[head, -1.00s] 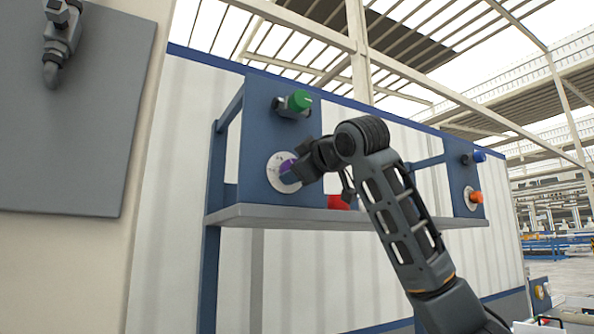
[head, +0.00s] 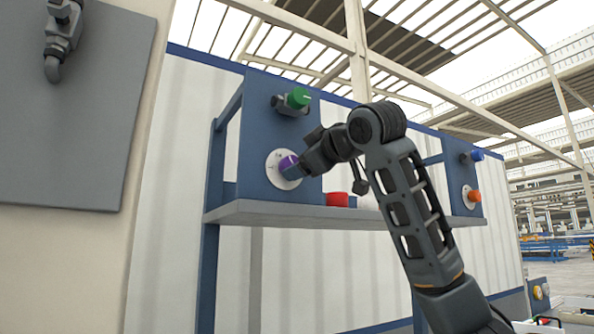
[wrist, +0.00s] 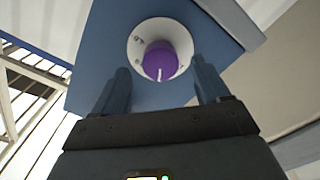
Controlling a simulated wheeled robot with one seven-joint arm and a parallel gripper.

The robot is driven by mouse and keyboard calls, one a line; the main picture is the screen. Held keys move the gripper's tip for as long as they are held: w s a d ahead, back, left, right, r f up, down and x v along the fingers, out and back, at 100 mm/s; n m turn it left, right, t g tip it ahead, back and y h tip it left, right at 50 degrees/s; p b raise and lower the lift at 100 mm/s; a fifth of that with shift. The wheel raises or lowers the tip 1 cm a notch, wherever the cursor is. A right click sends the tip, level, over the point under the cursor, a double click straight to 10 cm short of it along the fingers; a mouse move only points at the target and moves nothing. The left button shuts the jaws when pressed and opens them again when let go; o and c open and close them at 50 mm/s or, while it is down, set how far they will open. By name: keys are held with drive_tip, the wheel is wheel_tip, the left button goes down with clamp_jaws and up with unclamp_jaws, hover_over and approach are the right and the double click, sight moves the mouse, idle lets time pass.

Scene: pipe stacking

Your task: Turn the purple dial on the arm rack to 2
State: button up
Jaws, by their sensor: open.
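The purple dial (head: 288,164) sits on a round white scale plate (head: 277,179) on the blue left panel of the rack (head: 262,130). In the wrist view the purple dial (wrist: 161,62) carries a white pointer line toward the bottom of the picture. The white plate (wrist: 143,33) has small marks too blurred to read. My gripper (wrist: 162,84) is open, with one finger on each side of the dial in that view and visible gaps between. In the head view my gripper (head: 292,170) is close in front of the dial and partly covers it.
A green knob (head: 299,98) sits above the purple dial. A red object (head: 338,199) stands on the grey shelf (head: 300,213). The right panel holds a blue knob (head: 478,155) and an orange knob (head: 474,196). A grey board (head: 70,110) hangs at left.

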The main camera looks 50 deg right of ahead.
drive_tip(key=shift+b+v, duration=0.4)
drive_tip(key=shift+v, duration=1.65)
